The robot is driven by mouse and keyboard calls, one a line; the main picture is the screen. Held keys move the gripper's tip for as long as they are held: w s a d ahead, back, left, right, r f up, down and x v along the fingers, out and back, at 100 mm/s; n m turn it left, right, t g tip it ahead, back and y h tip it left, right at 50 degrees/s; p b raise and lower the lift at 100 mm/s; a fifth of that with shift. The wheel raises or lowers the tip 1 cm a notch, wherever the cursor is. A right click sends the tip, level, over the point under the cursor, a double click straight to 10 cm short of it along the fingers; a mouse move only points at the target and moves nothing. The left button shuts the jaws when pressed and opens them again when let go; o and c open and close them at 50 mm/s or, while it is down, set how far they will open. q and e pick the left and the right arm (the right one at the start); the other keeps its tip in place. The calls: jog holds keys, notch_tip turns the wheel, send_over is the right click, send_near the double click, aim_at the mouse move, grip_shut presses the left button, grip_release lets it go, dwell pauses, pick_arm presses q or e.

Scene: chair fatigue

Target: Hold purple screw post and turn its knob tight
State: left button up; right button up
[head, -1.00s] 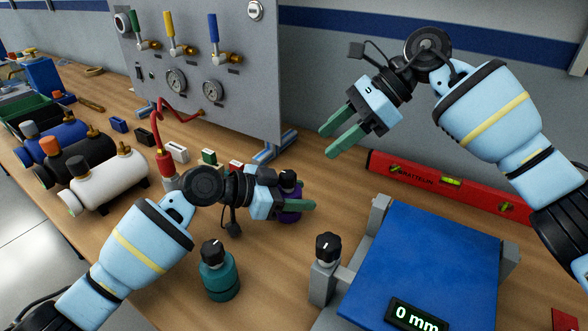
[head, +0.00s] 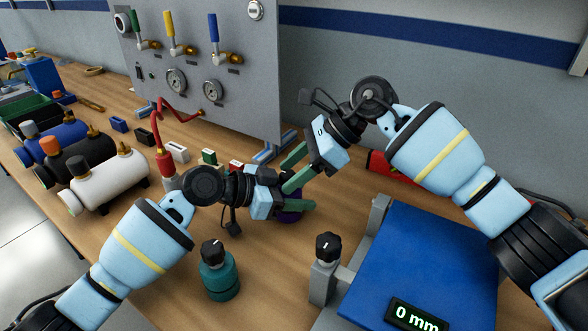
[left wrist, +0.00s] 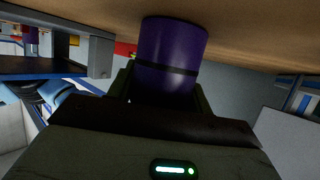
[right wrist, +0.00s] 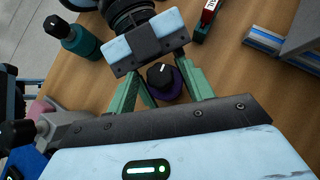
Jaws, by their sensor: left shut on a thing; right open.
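The purple screw post (head: 290,216) stands on the bench, mostly hidden behind my grippers in the head view. My left gripper (head: 296,205) is shut around its body; the left wrist view shows the purple cylinder (left wrist: 172,55) between the fingers. Its black knob (right wrist: 160,76) with a white mark shows in the right wrist view. My right gripper (right wrist: 172,88) is open above the post, its green fingers on either side of the knob in that view. In the head view, the right gripper (head: 292,170) points down-left over the left one. I cannot tell whether its fingers touch the knob.
A teal screw post (head: 220,275) with a black knob stands in front. A blue plate fixture (head: 430,255) with a "0 mm" display and a black knob (head: 328,247) is to the right. A grey gauge panel (head: 200,90) stands behind. A red level (head: 385,168) lies behind my right arm.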

jog(key=c, duration=1)
jog(key=shift+m+t, duration=0.6)
jog(key=shift+m, duration=0.2)
jog(key=o, duration=1)
jog(key=shift+s, duration=0.1)
jog(key=shift+d+r, duration=0.1)
jog(key=v, duration=1.1)
jog(key=shift+d+r, duration=0.25)
jog(key=shift+d, duration=0.05)
